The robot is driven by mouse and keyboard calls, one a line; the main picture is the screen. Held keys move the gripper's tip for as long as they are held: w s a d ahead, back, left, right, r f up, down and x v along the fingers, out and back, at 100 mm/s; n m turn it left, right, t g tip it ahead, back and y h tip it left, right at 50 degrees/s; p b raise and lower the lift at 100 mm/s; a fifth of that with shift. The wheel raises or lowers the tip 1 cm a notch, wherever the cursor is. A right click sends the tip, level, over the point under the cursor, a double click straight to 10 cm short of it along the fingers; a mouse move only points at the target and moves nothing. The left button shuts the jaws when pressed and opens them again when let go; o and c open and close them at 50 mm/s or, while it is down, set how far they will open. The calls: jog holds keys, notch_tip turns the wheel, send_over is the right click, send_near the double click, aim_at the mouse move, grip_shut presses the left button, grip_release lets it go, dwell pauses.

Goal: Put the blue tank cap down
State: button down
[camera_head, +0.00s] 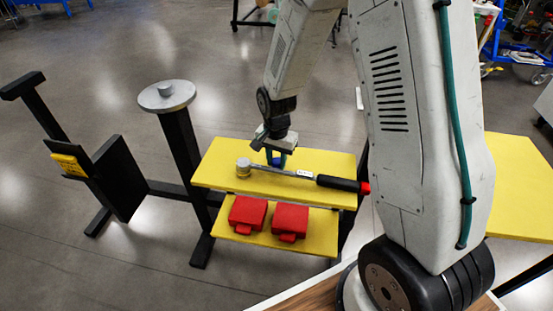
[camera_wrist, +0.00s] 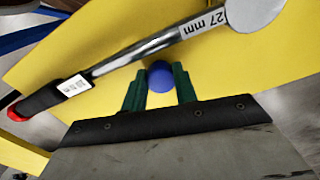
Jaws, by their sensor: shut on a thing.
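The blue tank cap (camera_wrist: 161,77) shows between the two green fingers of my gripper (camera_wrist: 160,88) in the wrist view. In the head view the cap (camera_head: 275,161) is a small blue patch between the fingers of my gripper (camera_head: 276,157), just above or on the upper yellow shelf (camera_head: 222,172). My gripper is shut on the cap. I cannot tell whether the cap touches the shelf.
A long tool marked 27 mm, with a black and red handle (camera_head: 340,184), lies on the upper shelf close to the cap. Two red boxes (camera_head: 248,215) sit on the lower yellow shelf (camera_head: 268,239). A black post with a grey disc (camera_head: 167,97) stands left.

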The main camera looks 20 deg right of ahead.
jog(key=c, duration=1.1)
grip_release()
jog(key=shift+f, duration=0.15)
